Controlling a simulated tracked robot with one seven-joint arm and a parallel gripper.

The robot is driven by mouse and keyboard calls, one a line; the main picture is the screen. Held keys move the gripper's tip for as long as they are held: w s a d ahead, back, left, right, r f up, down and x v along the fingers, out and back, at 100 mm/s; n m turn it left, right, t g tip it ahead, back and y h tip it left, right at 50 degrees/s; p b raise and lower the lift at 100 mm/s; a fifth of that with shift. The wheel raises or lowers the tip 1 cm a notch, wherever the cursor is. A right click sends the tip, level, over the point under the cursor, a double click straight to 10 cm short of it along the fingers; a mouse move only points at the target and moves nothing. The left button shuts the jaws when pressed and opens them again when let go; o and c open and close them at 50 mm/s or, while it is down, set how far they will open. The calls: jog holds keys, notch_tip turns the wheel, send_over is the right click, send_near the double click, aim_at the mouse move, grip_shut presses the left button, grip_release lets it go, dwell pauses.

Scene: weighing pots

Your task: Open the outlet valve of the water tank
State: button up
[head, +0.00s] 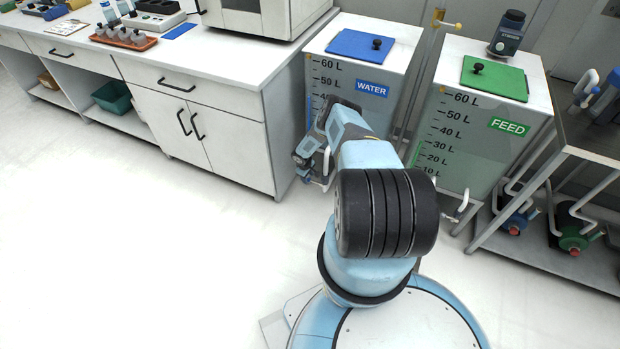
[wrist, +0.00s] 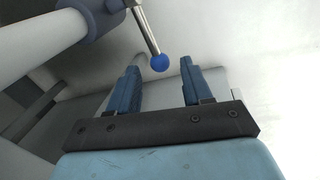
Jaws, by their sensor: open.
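The water tank (head: 372,112) stands ahead with a blue lid (head: 358,45) and a blue WATER label; my arm covers much of its lower front. In the wrist view, a pale outlet pipe (wrist: 45,45) leads to a grey-blue valve body (wrist: 98,14). A metal valve lever (wrist: 146,28) slants down from it to a blue ball knob (wrist: 159,62). My gripper (wrist: 160,78) is open and empty. The knob shows between the two blue fingers, just beyond their tips in the picture; no contact is visible. In the head view, my arm largely hides the outlet.
The feed tank (head: 470,150) with a green lid stands to the right, beside a metal rack (head: 590,158). A white bench cabinet (head: 220,130) stands close on the left. The floor (head: 130,240) at the left front is clear.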

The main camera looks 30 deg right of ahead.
jog(key=shift+d+f, duration=0.2)
jog(key=shift+f, duration=0.75)
grip_shut()
